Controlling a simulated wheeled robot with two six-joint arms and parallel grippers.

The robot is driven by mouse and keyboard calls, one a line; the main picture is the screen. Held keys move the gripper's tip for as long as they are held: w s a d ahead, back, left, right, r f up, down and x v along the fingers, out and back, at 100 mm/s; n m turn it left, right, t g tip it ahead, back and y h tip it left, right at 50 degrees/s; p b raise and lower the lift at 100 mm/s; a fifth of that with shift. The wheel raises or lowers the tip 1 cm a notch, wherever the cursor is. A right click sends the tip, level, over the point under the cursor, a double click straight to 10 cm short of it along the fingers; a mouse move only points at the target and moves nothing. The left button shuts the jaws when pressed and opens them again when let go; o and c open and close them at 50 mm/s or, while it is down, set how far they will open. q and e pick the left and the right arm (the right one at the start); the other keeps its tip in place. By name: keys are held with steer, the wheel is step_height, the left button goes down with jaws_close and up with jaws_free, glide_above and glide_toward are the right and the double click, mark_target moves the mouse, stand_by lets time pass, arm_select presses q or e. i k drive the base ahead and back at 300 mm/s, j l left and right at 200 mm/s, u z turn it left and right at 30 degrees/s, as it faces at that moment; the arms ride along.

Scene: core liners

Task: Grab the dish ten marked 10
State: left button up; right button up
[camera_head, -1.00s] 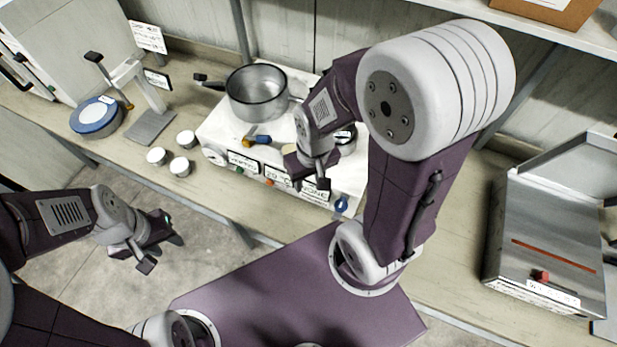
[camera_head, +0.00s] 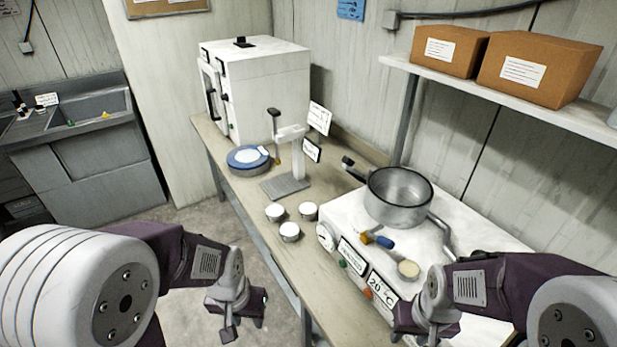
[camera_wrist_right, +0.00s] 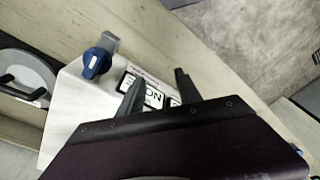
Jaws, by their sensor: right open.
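Three small round white-topped dishes stand close together on the bench: a left one (camera_head: 275,211), a right one (camera_head: 308,210) and a front one (camera_head: 290,231). Their marks are too small to read, so I cannot tell which is 10. My left gripper (camera_head: 244,322) is in front of the bench edge, below and left of the dishes, with its jaws apart and empty. My right gripper (camera_head: 430,330) is by the front of the white heater unit, right of the dishes. In the right wrist view its two fingers (camera_wrist_right: 160,90) are apart, with nothing between them.
A steel pot (camera_head: 398,200) stands on the white heater unit (camera_head: 345,213), right of the dishes. Behind the dishes are a grey stand (camera_head: 286,186) with an upright post and a blue-rimmed round device (camera_head: 248,160). A white cabinet (camera_head: 262,90) stands at the bench's far end.

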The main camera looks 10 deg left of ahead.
mark_target(288, 231)
steer(key=i+j+z, duration=0.3)
steer(key=j, duration=1)
steer(key=j+z, duration=0.3)
steer(key=j, duration=1)
steer(key=k, duration=0.1)
